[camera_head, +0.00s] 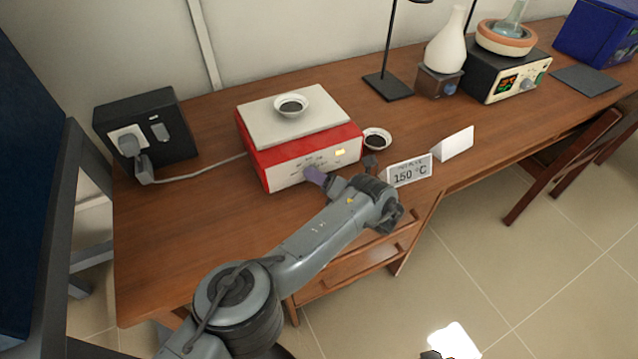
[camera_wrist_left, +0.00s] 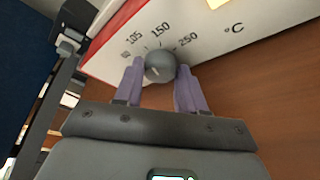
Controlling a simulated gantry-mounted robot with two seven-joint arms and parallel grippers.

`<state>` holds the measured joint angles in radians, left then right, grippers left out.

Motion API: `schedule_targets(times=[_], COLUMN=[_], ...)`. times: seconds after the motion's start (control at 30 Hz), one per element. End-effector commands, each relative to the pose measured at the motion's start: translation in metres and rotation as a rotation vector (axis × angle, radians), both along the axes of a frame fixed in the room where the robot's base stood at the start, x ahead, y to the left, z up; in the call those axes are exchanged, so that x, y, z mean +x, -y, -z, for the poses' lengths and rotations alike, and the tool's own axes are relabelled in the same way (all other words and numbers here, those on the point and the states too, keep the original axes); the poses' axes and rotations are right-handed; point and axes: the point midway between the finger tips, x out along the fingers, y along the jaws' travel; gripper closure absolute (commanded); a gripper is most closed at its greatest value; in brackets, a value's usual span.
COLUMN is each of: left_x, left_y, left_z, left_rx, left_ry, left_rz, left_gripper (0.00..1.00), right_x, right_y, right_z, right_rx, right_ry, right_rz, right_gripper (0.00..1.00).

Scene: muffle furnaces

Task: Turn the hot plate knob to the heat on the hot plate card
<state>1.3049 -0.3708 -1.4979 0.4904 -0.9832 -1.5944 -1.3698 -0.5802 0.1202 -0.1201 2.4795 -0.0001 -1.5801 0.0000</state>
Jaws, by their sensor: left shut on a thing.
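The hot plate (camera_head: 290,172) is a red box with a white front and a pale top plate. Its grey round knob (camera_wrist_left: 160,66) sits on the front panel, among the printed marks 105, 150, 250 and °C. The purple fingers of my left gripper (camera_head: 317,176) are shut on the knob, one on each side, as the left wrist view also shows (camera_wrist_left: 160,80). A small pale mark shows on the knob, but I cannot tell which number it points to. My right gripper is not in view.
A dish with dark contents (camera_head: 291,105) stands on the top plate, and a similar dish (camera_head: 376,139) beside the box. A white folded card (camera_head: 455,143) stands behind the hot plate card. A black socket box (camera_head: 147,135) with a cable is at left.

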Motion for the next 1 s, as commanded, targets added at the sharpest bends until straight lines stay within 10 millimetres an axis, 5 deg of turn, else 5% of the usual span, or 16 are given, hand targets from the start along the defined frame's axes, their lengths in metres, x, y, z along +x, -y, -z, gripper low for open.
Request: schedule_targets(times=[0.4, 1.0], left_x=[0.001, 0.001], left_y=[0.001, 0.001], left_z=[0.005, 0.003], left_rx=[0.198, 0.231], left_ry=[-0.094, -0.111], left_rz=[0.0, 0.001], left_gripper=[0.91, 0.91], right_x=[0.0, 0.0], right_y=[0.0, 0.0], right_z=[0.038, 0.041], right_rx=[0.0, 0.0], right_ry=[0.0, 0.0], right_rz=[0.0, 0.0], right_gripper=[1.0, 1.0])
